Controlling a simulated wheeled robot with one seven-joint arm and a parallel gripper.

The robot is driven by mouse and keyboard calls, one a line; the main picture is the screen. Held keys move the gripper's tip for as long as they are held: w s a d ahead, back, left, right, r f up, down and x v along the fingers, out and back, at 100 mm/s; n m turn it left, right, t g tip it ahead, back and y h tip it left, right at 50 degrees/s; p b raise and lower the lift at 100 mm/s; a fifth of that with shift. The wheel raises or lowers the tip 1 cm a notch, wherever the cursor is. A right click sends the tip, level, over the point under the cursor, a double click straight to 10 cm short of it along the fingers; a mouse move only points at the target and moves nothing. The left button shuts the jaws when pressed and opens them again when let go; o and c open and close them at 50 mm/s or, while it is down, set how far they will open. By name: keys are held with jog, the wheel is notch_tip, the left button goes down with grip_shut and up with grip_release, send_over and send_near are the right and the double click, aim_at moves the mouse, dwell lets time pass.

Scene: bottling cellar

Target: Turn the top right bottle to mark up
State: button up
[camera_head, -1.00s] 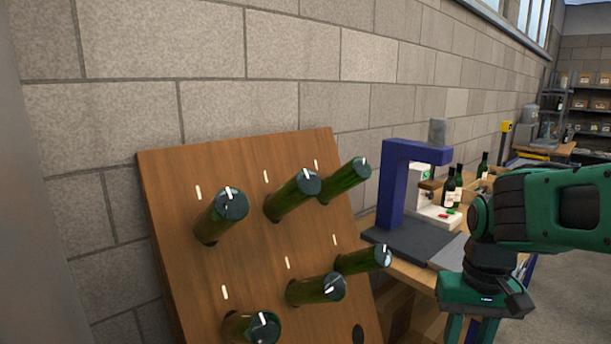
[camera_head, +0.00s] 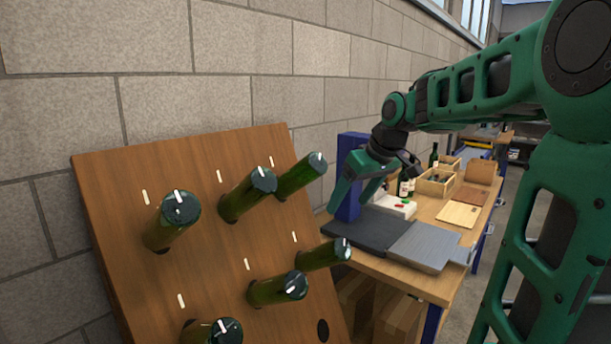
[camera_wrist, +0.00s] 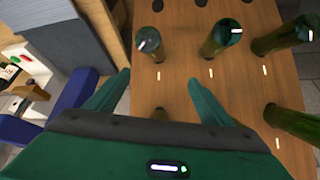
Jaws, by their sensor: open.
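The top right bottle (camera_head: 297,178) is green and sticks out of the wooden rack, neck in. The white mark on its dark base tilts, its top end leaning left. My gripper (camera_head: 354,194) is open and empty, to the right of this bottle and apart from it in the head view. In the wrist view the rack appears upside down. There my gripper (camera_wrist: 158,80) spreads its fingers over the rack's right column. A small part of the top right bottle (camera_wrist: 160,113) seems to show between them; the gripper body hides the rest.
Several other bottles stick out of the rack (camera_head: 120,200), including the upper middle one (camera_head: 247,194) close to the left and the lower right one (camera_head: 325,255) below. A workbench (camera_head: 440,285) with a blue machine (camera_head: 347,205) stands to the right. A wall rises behind.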

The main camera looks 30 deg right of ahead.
aim_at(306, 172)
jog(key=w+r+n+t, duration=0.1)
jog(key=w+r, duration=0.2)
jog(key=w, duration=0.1)
jog(key=w+r+n+y, duration=0.1)
jog(key=w+r+n, duration=0.1)
jog(key=w+r, duration=0.1)
jog(key=w+r+n+t+y, duration=0.1)
jog(key=w+r+n, duration=0.1)
jog(key=w, duration=0.3)
jog(key=shift+r+t, duration=0.3)
jog(key=shift+r, duration=0.25)
jog(key=shift+w+a+f, duration=0.1)
jog(key=shift+w+a, duration=0.05)
jog(key=shift+w, duration=0.15)
jog(key=x, duration=1)
jog(key=shift+c, duration=0.6)
jog(key=c, duration=0.9)
